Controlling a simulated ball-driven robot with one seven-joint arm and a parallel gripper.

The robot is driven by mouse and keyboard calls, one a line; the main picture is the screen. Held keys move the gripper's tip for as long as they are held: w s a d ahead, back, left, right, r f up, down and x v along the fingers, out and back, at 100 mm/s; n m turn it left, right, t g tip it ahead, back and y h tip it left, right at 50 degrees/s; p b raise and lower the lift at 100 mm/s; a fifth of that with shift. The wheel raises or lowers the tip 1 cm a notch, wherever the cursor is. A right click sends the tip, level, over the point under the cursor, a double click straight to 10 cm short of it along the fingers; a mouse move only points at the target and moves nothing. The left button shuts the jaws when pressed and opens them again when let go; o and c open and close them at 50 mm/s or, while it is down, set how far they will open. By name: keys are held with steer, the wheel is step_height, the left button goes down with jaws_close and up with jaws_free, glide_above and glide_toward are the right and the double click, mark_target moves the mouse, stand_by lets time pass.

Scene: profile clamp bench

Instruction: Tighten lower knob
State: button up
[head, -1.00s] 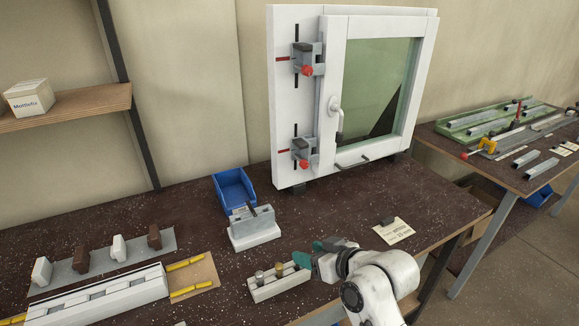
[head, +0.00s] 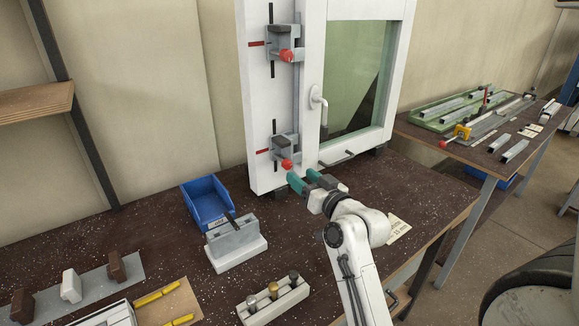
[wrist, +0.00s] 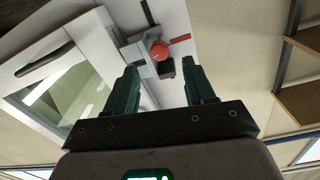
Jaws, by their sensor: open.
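The lower knob (head: 287,164) is red and sits on the lower grey clamp (head: 280,148) on the white window frame. It also shows in the wrist view as a red knob (wrist: 160,51), ahead of and between my fingers. My gripper (head: 301,179) has teal fingers, open and empty, just below and right of the lower knob in the head view. In the wrist view my gripper (wrist: 160,75) has its two fingers apart with a gap to the knob. The upper red knob (head: 287,56) sits on the upper clamp (head: 284,42).
A blue bin (head: 207,203) and a grey block on a white base (head: 236,245) stand left of my arm. A pale holder (head: 272,303) with several pegs is at the front. The window handle (head: 320,103) sticks out right of the clamps.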

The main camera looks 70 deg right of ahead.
mark_target(289, 166)
steer(key=x, duration=0.6)
steer(key=shift+p, duration=0.4)
jaws_close()
